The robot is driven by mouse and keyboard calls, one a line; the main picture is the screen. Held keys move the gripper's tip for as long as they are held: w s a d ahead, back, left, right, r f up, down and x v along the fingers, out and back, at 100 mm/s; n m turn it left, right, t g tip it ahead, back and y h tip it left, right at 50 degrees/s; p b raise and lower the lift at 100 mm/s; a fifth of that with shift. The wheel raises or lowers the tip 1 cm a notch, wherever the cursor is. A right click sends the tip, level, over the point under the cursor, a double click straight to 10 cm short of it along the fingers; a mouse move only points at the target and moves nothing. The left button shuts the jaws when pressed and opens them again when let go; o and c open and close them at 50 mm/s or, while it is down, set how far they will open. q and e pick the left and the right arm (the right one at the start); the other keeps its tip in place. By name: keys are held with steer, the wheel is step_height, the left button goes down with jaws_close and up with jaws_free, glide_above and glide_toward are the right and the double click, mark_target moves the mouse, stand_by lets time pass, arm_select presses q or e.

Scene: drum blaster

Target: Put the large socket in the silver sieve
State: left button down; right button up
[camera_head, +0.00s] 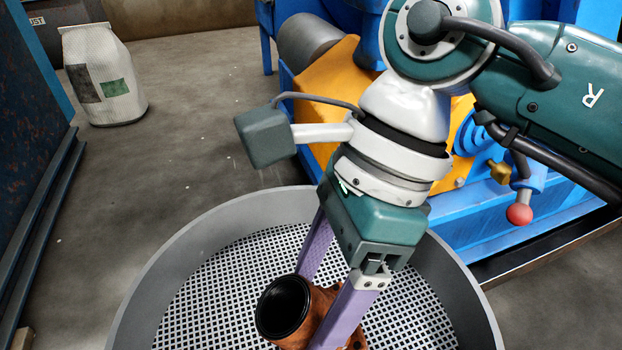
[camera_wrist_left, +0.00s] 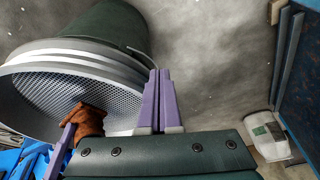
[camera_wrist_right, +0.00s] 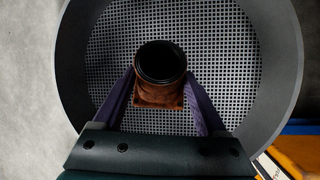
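The large socket is a rusty brown pipe piece with a black round mouth (camera_head: 284,306). It is over the mesh of the silver sieve (camera_head: 160,285), inside its rim. My right gripper (camera_head: 316,300) points down into the sieve, with its purple fingers on both sides of the socket, seemingly touching it. The right wrist view shows the socket (camera_wrist_right: 159,92) between the fingertips, mouth toward the camera. I cannot tell whether its lower end touches the mesh. My left gripper (camera_wrist_left: 158,75) is shut and empty, outside the sieve; the head view does not show it.
A blue machine with an orange part (camera_head: 325,85) stands behind the sieve, with a red-knobbed lever (camera_head: 519,214) at right. A white sack (camera_head: 103,80) stands on the floor at back left. A dark blue panel (camera_head: 28,130) bounds the left. Bare floor lies between.

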steer(key=o, duration=0.4)
steer(key=shift+c, duration=0.2)
steer(key=shift+r, duration=0.25)
steer(key=p+v, duration=0.6)
steer(key=v, duration=0.6)
steer(key=s+a+r+m+y, duration=0.2)
steer(key=a+r+y, duration=0.3)
steer(key=a, duration=0.4)
steer(key=w+a+r+m+t+y, duration=0.2)
steer(key=a+r+m+t+y, duration=0.3)
steer(key=r+m+y, duration=0.35)
steer(key=w+d+r+m+t, duration=0.7)
steer(key=r+m+t, duration=0.1)
steer(key=m+t, duration=0.55)
steer(key=w+d+f+m+h, duration=0.1)
steer(key=d+f+m+h, duration=0.6)
steer(key=m, duration=0.4)
steer(key=d+f+m+h, duration=0.5)
steer(key=d+m+h, duration=0.5)
steer(key=m, duration=0.1)
steer(key=s+d+f+m+g, duration=0.1)
steer(key=s+f+m+g, duration=0.3)
steer(key=s, duration=0.7)
steer(key=s+d+f+m+g, duration=0.2)
steer(key=s+f+m+g, duration=0.2)
steer(key=s+f+g, duration=0.4)
step_height(320, 180, down, 4)
steer(key=s, duration=0.2)
steer(key=shift+s+d, duration=0.3)
steer(key=shift+s, duration=0.05)
